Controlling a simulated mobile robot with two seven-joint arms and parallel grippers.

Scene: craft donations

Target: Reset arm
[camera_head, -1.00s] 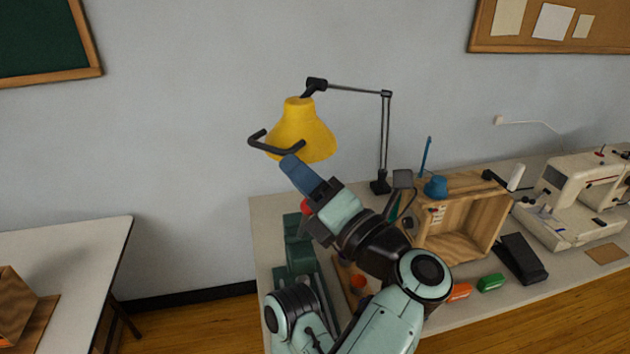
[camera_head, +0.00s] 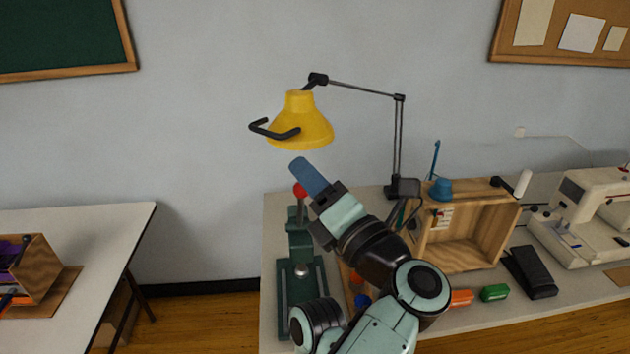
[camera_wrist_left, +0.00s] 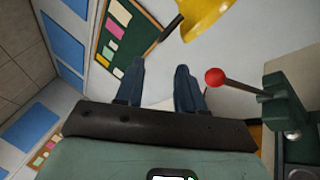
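My left gripper (camera_head: 303,168) points up and to the left at the middle of the head view, over the workbench (camera_head: 274,230). Its blue fingers sit just below the yellow lamp shade (camera_head: 300,128), with a visible gap between them and the shade. In the left wrist view the two fingers (camera_wrist_left: 160,75) stand apart with nothing between them. A green press with a red ball on its lever (camera_head: 300,190) stands behind and beside the gripper; the red ball also shows right of the fingers in the left wrist view (camera_wrist_left: 215,77). My right gripper is not in view.
The lamp's black arm (camera_head: 398,140) rises from the bench. A wooden crate (camera_head: 460,256), a black pedal (camera_head: 528,271), green and orange small items and a sewing machine (camera_head: 590,205) stand to the right. Another table (camera_head: 90,220) with a wooden box (camera_head: 38,268) is at left.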

